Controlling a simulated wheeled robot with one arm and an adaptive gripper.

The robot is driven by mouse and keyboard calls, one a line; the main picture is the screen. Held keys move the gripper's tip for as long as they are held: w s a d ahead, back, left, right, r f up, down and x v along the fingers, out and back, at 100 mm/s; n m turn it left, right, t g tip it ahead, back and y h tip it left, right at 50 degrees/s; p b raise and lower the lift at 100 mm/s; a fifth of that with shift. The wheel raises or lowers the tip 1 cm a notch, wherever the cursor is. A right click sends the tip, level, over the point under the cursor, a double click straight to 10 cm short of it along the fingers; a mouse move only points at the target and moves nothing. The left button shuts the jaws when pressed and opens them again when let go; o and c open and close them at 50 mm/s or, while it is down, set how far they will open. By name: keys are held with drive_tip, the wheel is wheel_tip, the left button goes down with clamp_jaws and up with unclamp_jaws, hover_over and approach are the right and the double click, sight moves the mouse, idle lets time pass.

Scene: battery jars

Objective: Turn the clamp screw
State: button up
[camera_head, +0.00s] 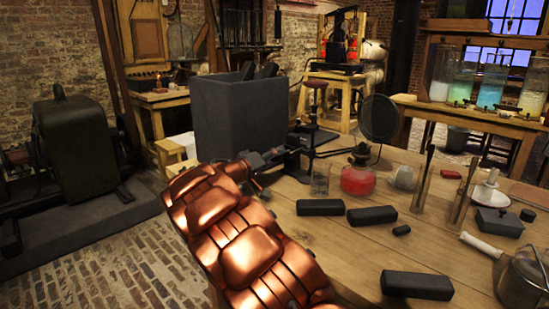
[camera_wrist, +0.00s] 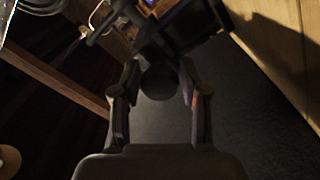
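A dark round knob, which looks like the clamp screw (camera_wrist: 158,82), sits between my gripper's two fingertips in the wrist view. There is a narrow gap on each side of it, so my gripper (camera_wrist: 159,90) looks open around it, not closed on it. Behind the knob is a dark frame (camera_wrist: 185,30), seemingly the clamp's body. In the head view my gripper (camera_head: 268,158) is small and dark, at the left edge of the table beside a black clamp-like stand (camera_head: 297,160). The screw cannot be made out there.
A tall dark box (camera_head: 235,115) stands just behind my gripper. A glass (camera_head: 320,180), a red oil lamp (camera_head: 358,178) and several black blocks (camera_head: 320,207) lie to the right on the wooden table (camera_head: 340,250). A round dark disc (camera_head: 379,118) stands behind.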

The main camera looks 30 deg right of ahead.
clamp_jaws()
